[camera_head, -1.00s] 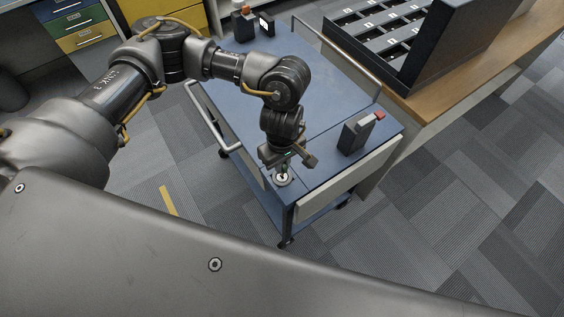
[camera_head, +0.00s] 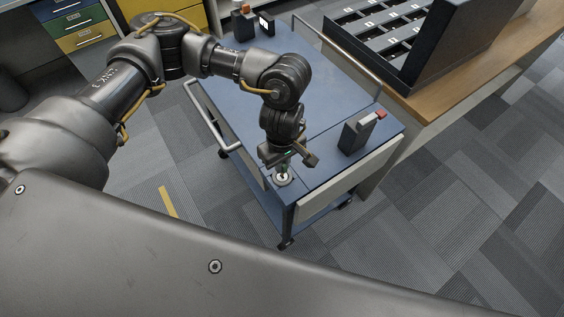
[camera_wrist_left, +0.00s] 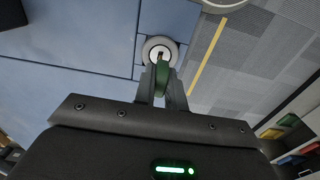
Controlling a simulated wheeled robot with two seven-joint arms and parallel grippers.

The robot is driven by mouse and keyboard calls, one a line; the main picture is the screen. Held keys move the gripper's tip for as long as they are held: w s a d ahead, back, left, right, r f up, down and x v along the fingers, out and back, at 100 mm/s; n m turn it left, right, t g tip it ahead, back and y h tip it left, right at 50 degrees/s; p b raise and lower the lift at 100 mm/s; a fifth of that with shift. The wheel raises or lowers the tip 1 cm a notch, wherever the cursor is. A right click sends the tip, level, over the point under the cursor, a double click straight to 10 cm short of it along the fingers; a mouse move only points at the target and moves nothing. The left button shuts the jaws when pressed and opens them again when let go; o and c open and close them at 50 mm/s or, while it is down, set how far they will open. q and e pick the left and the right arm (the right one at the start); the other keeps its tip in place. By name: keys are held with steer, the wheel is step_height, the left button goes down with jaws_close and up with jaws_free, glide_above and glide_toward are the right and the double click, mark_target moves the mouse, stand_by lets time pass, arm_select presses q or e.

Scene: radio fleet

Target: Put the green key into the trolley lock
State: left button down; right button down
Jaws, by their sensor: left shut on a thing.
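The trolley lock (camera_head: 282,180) is a round pale disc with a dark ring near the front corner of the blue trolley top (camera_head: 240,95). It also shows in the left wrist view (camera_wrist_left: 160,48), with a small dark slot in its centre. My left gripper (camera_head: 284,168) is shut on the green key (camera_wrist_left: 162,76) and points down right over the lock. The key's green head shows between the fingers. Its tip is near the slot, but I cannot tell whether it has entered. My right gripper is not in view.
A dark radio with a red top (camera_head: 358,130) stands on the trolley, right of my gripper. More small devices (camera_head: 245,24) stand at the trolley's far end. A dark compartment case (camera_head: 395,35) rests on a wooden bench (camera_head: 450,85). Metal rails (camera_head: 211,122) edge the trolley.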

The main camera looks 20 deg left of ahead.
arm_select(q)
steer(key=shift+b, duration=0.35)
stand_by(0.5)
stand_by(0.4)
steer(key=shift+f+b, duration=2)
steer(key=shift+b, duration=0.25)
steer(key=c, duration=1.4)
jaws_free()
steer(key=shift+r, duration=0.15)
step_height(320, 180, up, 11)
steer(key=shift+f+b, duration=0.15)
steer(key=shift+b, duration=0.4)
steer(key=shift+s+f, duration=0.1)
